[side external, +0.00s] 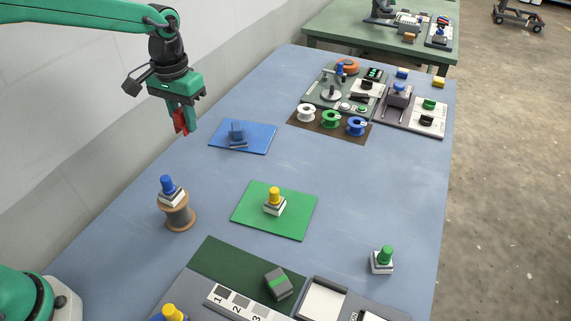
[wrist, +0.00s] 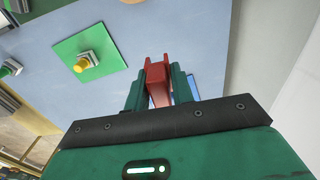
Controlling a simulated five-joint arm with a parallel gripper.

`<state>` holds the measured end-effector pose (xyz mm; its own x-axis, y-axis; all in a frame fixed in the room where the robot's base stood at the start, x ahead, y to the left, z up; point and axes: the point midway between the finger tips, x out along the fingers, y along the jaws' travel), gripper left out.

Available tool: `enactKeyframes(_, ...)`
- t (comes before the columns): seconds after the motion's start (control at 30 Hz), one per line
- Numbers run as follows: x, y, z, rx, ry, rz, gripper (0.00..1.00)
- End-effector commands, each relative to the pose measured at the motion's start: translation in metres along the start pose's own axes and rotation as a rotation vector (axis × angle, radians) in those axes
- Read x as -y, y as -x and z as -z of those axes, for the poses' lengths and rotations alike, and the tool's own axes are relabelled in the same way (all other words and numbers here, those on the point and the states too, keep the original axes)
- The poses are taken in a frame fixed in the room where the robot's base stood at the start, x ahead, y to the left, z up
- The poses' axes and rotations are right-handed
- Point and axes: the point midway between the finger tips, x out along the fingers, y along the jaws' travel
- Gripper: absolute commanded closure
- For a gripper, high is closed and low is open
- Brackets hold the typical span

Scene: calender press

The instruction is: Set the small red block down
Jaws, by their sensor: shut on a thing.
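The small red block (side external: 180,121) is between the jaws of my green gripper (side external: 183,122). My gripper is shut on it and holds it well above the blue table (side external: 340,165), at the left near the wall. In the wrist view the red block (wrist: 157,80) sticks out between the two green fingers (wrist: 157,92), and parts of its sides are hidden by them. The block does not touch the table or any other thing.
A blue mat (side external: 262,141) with a blue object lies to the right of my gripper. A blue-handled stamp (side external: 168,186) stands on a wooden spool (side external: 179,218). A green mat (side external: 300,222) bears a yellow-handled stamp (side external: 274,199). Bare table lies between the mats.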

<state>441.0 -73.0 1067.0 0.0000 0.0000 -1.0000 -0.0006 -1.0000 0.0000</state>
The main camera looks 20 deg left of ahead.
Motion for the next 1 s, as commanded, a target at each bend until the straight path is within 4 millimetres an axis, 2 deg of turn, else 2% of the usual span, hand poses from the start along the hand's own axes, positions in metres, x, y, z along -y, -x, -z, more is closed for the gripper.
enactKeyframes(0.03,-0.018,-0.005,0.006,0.002,-0.008,0.0,0.98)
enactKeyframes(0.23,-0.087,-0.023,0.021,0.001,-0.009,0.0,0.98)
enactKeyframes(0.4,-0.145,-0.039,0.024,0.001,-0.007,0.0,0.98)
enactKeyframes(0.5,-0.173,-0.048,0.022,0.001,-0.006,0.0,0.98)
enactKeyframes(0.7,-0.207,-0.058,0.018,0.0,-0.002,0.0,0.98)
enactKeyframes(1.0,-0.214,-0.061,0.018,-0.001,0.001,0.0,0.98)
